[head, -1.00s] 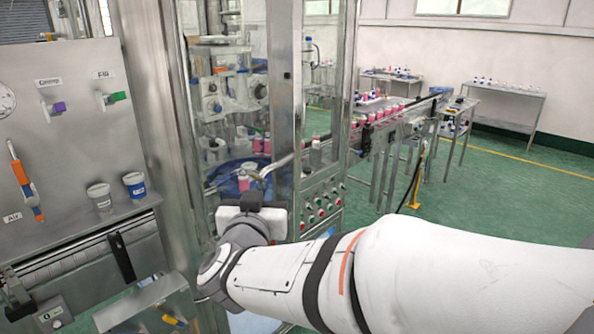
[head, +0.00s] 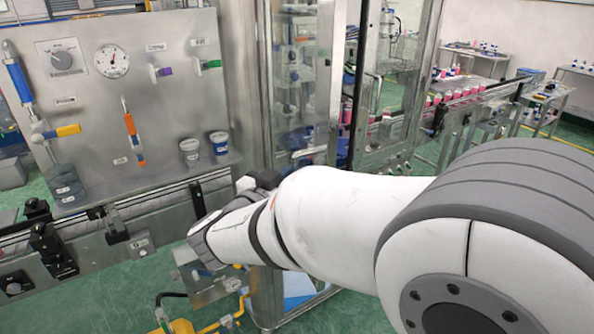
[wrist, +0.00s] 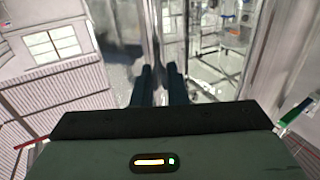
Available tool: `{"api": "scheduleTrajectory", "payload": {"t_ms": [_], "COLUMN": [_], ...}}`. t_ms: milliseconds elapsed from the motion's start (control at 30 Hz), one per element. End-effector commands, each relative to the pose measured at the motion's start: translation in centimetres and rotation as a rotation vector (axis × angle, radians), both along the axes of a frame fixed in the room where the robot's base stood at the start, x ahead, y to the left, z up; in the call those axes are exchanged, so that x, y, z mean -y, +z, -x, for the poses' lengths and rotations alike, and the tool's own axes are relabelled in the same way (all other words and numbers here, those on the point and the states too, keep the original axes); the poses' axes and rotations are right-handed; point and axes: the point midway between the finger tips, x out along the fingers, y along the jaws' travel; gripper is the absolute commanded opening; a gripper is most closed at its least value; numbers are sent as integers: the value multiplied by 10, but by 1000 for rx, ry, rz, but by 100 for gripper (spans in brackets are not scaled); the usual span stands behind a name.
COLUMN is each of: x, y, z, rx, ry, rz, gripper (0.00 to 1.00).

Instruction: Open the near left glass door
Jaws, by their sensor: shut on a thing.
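The near left glass door (head: 294,75) is a tall clear panel in a steel frame on the machine cabinet. A dark gap shows between its right edge and the steel post to the right, so it seems to stand ajar. My gripper (head: 262,181) is low in front of the door, partly hidden by my white arm. In the wrist view, the two dark fingers of my gripper (wrist: 159,72) are close together, with an upright shiny bar between them. I take this to be the door's handle; its grasped part is hidden in the head view.
A steel control panel (head: 100,95) with a gauge, coloured valves and two small tubs stands left of the cabinet. Below it runs a rail with black clamps (head: 48,245). A conveyor with pink bottles (head: 460,95) runs off right. Green floor is open at lower left.

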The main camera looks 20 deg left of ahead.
Motion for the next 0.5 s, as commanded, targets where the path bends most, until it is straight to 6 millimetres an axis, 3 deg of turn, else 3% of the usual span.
{"api": "scheduleTrajectory", "payload": {"t_ms": [33,67,233,500], "x": [-1,-1,0,0], "y": [7,7,5,2], "z": [-1,-1,-1,0], "rx": [12,12,8,5], "ry": [3,3,1,1], "rz": [-7,-7,-4,-3], "gripper": [0,15,29,30]}}
